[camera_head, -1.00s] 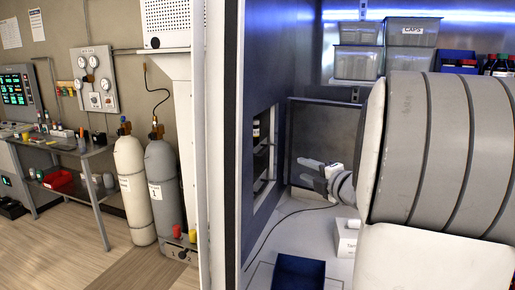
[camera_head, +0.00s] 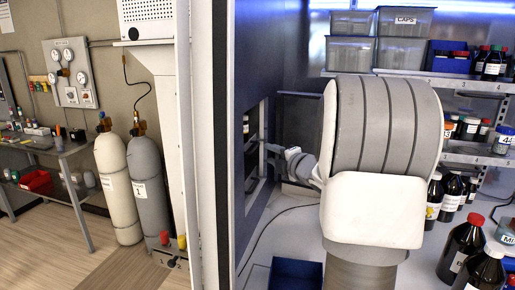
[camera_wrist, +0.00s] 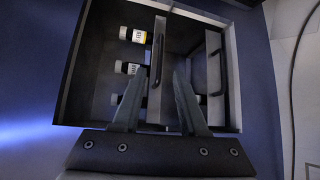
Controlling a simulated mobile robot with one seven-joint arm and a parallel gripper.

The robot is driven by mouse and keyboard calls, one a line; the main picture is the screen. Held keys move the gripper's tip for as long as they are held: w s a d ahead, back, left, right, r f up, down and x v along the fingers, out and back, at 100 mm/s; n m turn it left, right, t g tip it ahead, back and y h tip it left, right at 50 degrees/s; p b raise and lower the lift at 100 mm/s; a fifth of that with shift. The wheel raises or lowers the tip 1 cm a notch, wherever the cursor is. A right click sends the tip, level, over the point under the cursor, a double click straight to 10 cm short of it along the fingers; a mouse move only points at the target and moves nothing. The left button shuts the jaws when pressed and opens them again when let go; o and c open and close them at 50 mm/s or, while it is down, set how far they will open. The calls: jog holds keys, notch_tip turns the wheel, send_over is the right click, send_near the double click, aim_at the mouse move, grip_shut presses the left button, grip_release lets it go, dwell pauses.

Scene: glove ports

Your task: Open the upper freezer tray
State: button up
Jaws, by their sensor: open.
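The freezer is a recess (camera_wrist: 88,70) in the blue left wall, with its opening (camera_head: 257,140) also in the head view. The wrist view is turned, so the upper side lies to its left. The upper tray's grey front (camera_wrist: 153,97) carries a dark bar handle (camera_wrist: 157,62). Dark vials (camera_wrist: 130,68) with white labels stand behind that front. The lower tray (camera_wrist: 233,85), with its own handle (camera_wrist: 213,65), is to the right. My gripper (camera_wrist: 160,72) is open, its fingers on either side of the upper tray's front. Contact with the handle cannot be told.
An open grey door panel (camera_head: 298,130) stands beyond the opening. A dark cable (camera_head: 275,225) crosses the white worktop, and a blue bin (camera_head: 296,273) sits in front. Shelves with bottles (camera_head: 451,203) are at the right. My arm hides the middle of the worktop.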

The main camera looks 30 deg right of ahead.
jog(key=w+f+p, duration=0.1)
jog(key=w, duration=0.8)
jog(key=shift+d+f, duration=0.2)
jog(key=shift+d, duration=0.1)
grip_shut()
dwell(1.0)
